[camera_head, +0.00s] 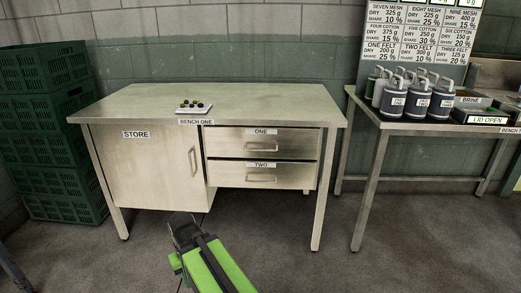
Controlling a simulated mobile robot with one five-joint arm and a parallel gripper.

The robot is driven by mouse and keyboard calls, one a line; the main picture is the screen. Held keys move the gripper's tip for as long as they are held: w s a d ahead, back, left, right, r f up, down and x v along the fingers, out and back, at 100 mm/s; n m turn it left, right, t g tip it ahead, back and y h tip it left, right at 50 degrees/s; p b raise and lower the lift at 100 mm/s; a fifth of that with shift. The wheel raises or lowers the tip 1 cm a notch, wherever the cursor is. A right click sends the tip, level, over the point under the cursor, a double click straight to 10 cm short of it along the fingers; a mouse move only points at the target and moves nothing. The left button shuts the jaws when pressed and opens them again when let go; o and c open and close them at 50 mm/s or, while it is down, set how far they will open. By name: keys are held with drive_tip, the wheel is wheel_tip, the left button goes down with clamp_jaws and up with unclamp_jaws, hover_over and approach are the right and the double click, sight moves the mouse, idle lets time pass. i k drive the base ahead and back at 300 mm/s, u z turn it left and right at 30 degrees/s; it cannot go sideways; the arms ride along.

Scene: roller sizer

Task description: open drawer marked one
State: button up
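The drawer marked ONE (262,144) is the upper of two drawers under the right half of the metal bench. It looks shut, with its front flush in the frame. Its bar handle (262,147) is at the middle of the front, below the label. The drawer marked TWO (261,175) lies just below it and also looks shut. My gripper (182,222) is at the bottom centre, at the end of my green arm, in front of the bench and apart from both handles. Its fingers are dark and small, and I cannot tell if they are open or shut.
The STORE cupboard door (150,166) is shut, left of the drawers. A white tray (194,110) with small dark and yellowish pieces sits on the bench top (270,100). Green crates (45,130) stand at left. A right-hand table (400,124) holds several jugs. Floor before the drawers is clear.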

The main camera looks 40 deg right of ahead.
sight(271, 142)
drive_tip(key=i, duration=0.9)
